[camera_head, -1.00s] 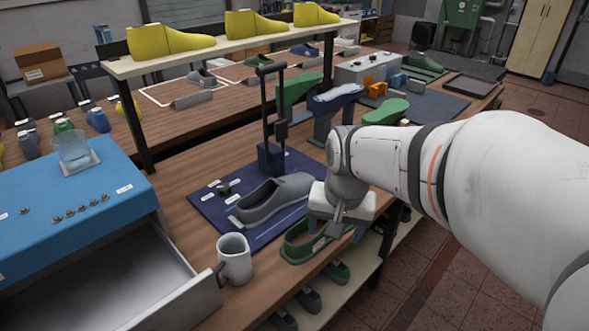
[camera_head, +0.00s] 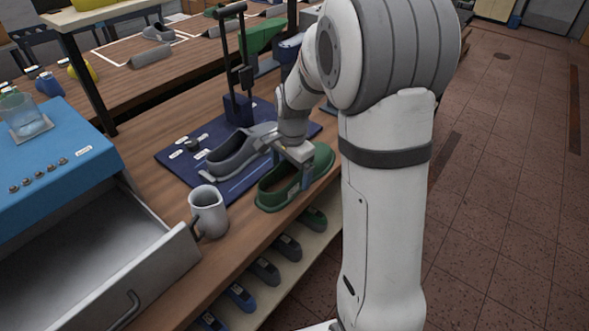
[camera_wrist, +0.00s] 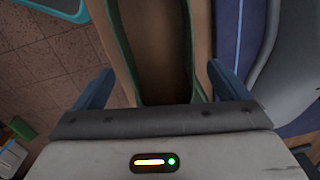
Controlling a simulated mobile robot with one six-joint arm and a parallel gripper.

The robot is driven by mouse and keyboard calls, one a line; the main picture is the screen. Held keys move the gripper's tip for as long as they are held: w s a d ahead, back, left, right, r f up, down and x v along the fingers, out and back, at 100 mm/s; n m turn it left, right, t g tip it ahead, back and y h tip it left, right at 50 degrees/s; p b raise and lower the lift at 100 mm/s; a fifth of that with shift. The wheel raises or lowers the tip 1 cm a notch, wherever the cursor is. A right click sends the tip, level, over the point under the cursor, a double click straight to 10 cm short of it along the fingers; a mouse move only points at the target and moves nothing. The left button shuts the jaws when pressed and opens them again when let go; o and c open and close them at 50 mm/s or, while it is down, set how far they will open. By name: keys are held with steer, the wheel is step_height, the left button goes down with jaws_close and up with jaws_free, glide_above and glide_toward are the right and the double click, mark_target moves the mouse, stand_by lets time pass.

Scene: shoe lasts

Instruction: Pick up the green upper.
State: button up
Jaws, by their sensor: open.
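The green upper (camera_head: 272,202) lies on the wooden bench near its front edge, beside the blue mat. It is a long, open shoe shape with a brown inside. My gripper (camera_head: 291,173) is over its middle and hides part of it. In the wrist view the green upper (camera_wrist: 122,52) runs between the two blue fingers of my gripper (camera_wrist: 161,85), one on each side. The jaws are open. I cannot tell whether either finger touches the upper.
A grey shoe (camera_head: 240,152) lies on the blue mat (camera_head: 182,174), close to my gripper. An open drawer (camera_head: 165,263) juts out at the lower left. A shelf (camera_head: 262,283) below the bench holds several small shoe forms.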

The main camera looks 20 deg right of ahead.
step_height(320, 180, down, 2)
steer(key=shift+w+f, duration=0.1)
steer(key=shift+f, duration=0.15)
steer(key=shift+c, duration=0.4)
steer(key=c, duration=1)
